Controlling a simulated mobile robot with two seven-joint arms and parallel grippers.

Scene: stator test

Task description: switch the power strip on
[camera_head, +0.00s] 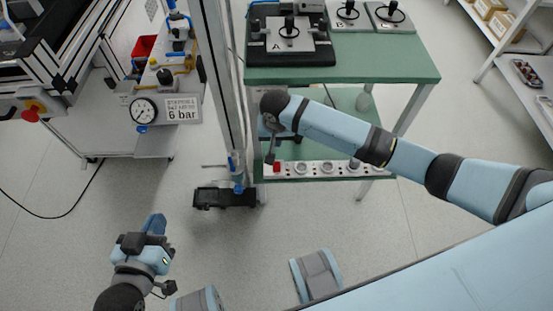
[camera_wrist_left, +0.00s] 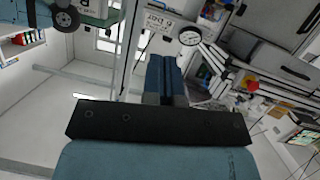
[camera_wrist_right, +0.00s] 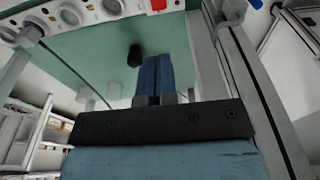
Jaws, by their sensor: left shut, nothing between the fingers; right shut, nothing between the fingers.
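The white power strip (camera_head: 315,168) runs along the front edge of the green lower shelf, with several round sockets and a red switch (camera_head: 277,168) at its left end. In the right wrist view the strip (camera_wrist_right: 95,10) crosses the top, and the red switch (camera_wrist_right: 158,4) is cut by the top edge, beyond my fingertips. My right gripper (camera_wrist_right: 154,58) is shut and empty. In the head view its wrist hangs just left of and above the switch; contact cannot be told. My left gripper (camera_head: 156,222) is shut and empty, low at the left over the floor.
A grey upright post (camera_head: 222,90) stands just left of the shelf. The green table top (camera_head: 390,60) above carries stator fixtures. A bench with a pressure gauge (camera_head: 143,111) stands at the left.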

